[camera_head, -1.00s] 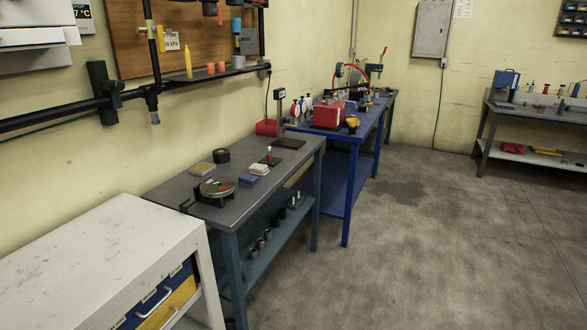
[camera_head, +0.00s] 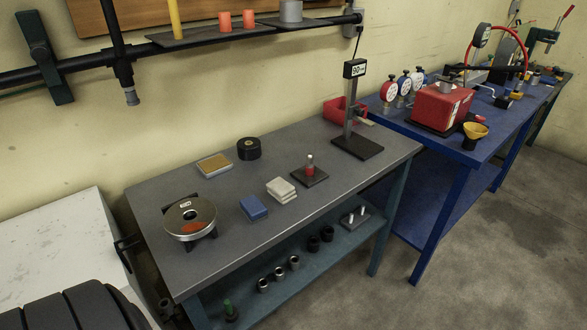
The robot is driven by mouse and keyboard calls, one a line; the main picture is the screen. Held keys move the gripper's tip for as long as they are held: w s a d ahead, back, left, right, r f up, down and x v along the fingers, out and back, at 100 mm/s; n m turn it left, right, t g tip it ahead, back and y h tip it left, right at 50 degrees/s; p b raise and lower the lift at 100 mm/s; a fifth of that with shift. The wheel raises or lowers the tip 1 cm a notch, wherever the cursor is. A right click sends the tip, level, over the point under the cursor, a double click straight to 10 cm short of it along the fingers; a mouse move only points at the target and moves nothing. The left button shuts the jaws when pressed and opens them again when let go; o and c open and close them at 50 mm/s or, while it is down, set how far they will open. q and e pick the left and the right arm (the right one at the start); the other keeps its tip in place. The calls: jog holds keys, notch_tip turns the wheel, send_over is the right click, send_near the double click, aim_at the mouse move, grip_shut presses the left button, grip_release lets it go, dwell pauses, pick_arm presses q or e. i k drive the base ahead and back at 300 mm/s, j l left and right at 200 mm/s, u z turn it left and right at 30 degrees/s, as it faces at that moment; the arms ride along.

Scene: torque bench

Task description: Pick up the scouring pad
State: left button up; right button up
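Several small flat pads lie on the grey bench (camera_head: 345,180), and I cannot tell for certain which one is the scouring pad. A tan pad with a darker border (camera_head: 214,165) lies near the wall side, left of a black roll. A blue block (camera_head: 254,208) lies nearer the front edge. A stack of whitish pads (camera_head: 281,190) sits just right of the blue block. All of these rest flat and apart from any gripper. Neither my left nor my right gripper is in view.
A round dial device (camera_head: 188,218) stands at the bench's left end. The black roll (camera_head: 249,149), a small post on a base (camera_head: 310,170) and a tall display stand (camera_head: 356,148) share the top. A pipe rail with shelves runs above. A dark ribbed part of mine fills the lower left.

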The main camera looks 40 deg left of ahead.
aim_at(253, 208)
jog(key=i+l+u, duration=0.1)
jog(key=i+u, duration=0.3)
jog(key=i, duration=0.15)
jog(key=i+l+u, duration=0.25)
jog(key=i+u, duration=0.2)
jog(key=i, duration=0.15)
